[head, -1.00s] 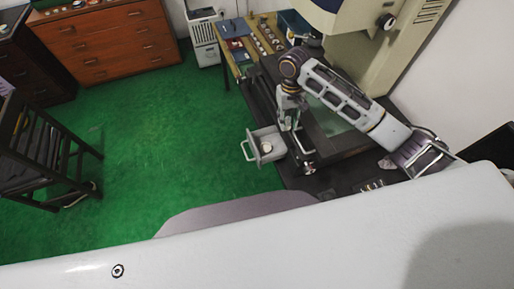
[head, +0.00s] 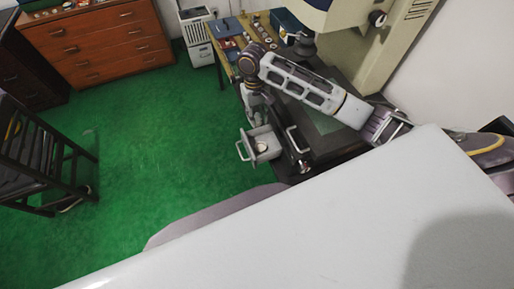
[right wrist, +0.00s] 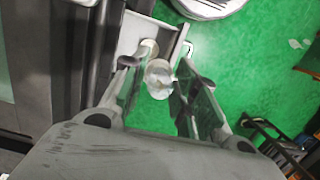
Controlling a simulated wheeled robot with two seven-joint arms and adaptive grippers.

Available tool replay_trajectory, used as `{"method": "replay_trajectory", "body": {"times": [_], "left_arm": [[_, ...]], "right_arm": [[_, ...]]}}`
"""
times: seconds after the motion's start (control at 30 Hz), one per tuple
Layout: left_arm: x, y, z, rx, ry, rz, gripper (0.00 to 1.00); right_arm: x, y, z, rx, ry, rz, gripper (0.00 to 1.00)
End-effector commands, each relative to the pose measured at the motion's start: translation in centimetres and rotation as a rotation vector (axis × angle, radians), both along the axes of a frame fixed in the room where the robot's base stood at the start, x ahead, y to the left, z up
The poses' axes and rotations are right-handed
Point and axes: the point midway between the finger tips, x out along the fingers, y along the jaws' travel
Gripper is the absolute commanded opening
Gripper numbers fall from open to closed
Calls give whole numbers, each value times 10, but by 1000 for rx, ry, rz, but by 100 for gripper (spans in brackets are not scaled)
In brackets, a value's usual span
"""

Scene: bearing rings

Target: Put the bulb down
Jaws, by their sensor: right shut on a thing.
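My right gripper (head: 257,120) hangs from its arm at the near left of the dark machine table, just above an open grey drawer (head: 268,139). In the right wrist view my right gripper (right wrist: 157,77) is shut on the bulb (right wrist: 160,80), a small pale, shiny round thing between the fingertips. The drawer (right wrist: 139,29) shows behind the bulb there. A small pale round thing (head: 261,147) lies in the drawer; the head view does not show clearly what it is. The bulb in my fingers is too small to make out in the head view. My left gripper is out of view.
The dark machine table (head: 337,146) stands right of the drawer, with the large cream machine (head: 371,45) behind. A work table (head: 228,47) with small parts is at the back. Green floor (head: 165,150) lies open on the left. A dark rack (head: 50,160) stands far left.

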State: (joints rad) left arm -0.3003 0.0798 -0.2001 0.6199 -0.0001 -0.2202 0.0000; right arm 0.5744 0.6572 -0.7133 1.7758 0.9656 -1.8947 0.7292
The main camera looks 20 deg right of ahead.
Motion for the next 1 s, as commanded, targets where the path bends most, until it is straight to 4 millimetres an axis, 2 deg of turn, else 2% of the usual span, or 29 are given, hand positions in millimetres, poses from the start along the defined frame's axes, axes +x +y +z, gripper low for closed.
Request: {"method": "replay_trajectory", "body": {"times": [0.17, 0.67, 1.0], "left_arm": [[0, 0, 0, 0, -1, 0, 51], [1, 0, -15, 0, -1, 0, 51], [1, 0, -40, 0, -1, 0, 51]], "right_arm": [[0, 0, 0, 0, 0, 0, 5], [0, 0, -17, 0, 0, 0, 5], [0, 0, -43, 0, 0, 0, 5]]}}
